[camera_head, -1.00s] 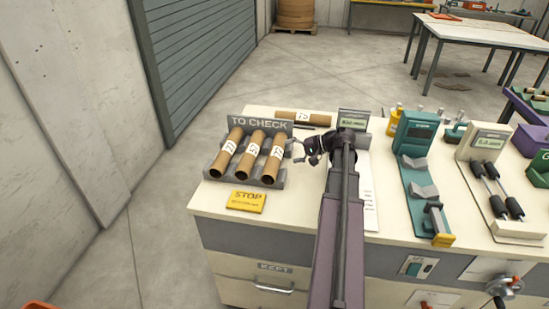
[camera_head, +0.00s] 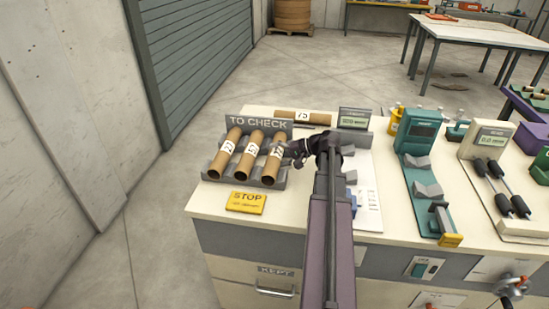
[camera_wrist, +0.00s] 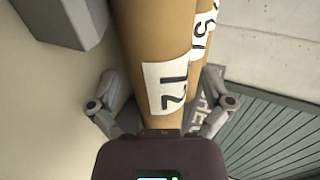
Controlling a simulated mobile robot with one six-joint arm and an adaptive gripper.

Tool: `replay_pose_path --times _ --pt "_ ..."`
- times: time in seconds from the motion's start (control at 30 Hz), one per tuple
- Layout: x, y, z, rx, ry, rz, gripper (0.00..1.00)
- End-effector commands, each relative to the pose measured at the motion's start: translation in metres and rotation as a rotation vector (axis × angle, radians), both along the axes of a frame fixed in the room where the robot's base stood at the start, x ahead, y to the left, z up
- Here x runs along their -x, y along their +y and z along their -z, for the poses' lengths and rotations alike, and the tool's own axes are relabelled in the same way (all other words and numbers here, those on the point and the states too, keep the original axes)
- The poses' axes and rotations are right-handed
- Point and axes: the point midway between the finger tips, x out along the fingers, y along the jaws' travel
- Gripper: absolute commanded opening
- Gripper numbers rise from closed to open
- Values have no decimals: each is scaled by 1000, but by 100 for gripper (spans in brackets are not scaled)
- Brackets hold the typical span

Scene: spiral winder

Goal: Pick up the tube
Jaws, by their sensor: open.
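Three brown cardboard tubes with white number labels lie tilted side by side in a grey rack (camera_head: 212,178) marked TO CHECK. They are the left tube (camera_head: 231,150), the middle tube (camera_head: 250,155) and the right tube (camera_head: 270,172). My gripper (camera_head: 288,150) is open at the right tube, coming from its right side. In the wrist view, this labelled tube (camera_wrist: 158,50) stands between the two spread fingers, with visible gaps on both sides. A second labelled tube (camera_wrist: 204,45) shows behind it. The exact fingertip depth around the tube is hard to tell.
Another tube (camera_head: 290,116) lies behind the rack, beside a small display (camera_head: 354,119). Teal (camera_head: 425,175) and cream (camera_head: 492,180) gauges stand to the right. The bench edge is near the rack's left.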

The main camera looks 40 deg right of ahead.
Motion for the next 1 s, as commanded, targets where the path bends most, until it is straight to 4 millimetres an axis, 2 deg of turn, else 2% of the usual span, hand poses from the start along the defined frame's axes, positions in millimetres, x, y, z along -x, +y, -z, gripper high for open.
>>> replay_pose_path --times 0.43,0.7,1.0 --pt "3 -6 0 0 0 8 100" --pt "3 -6 0 0 0 9 21" --pt "4 -7 0 0 1 9 21"
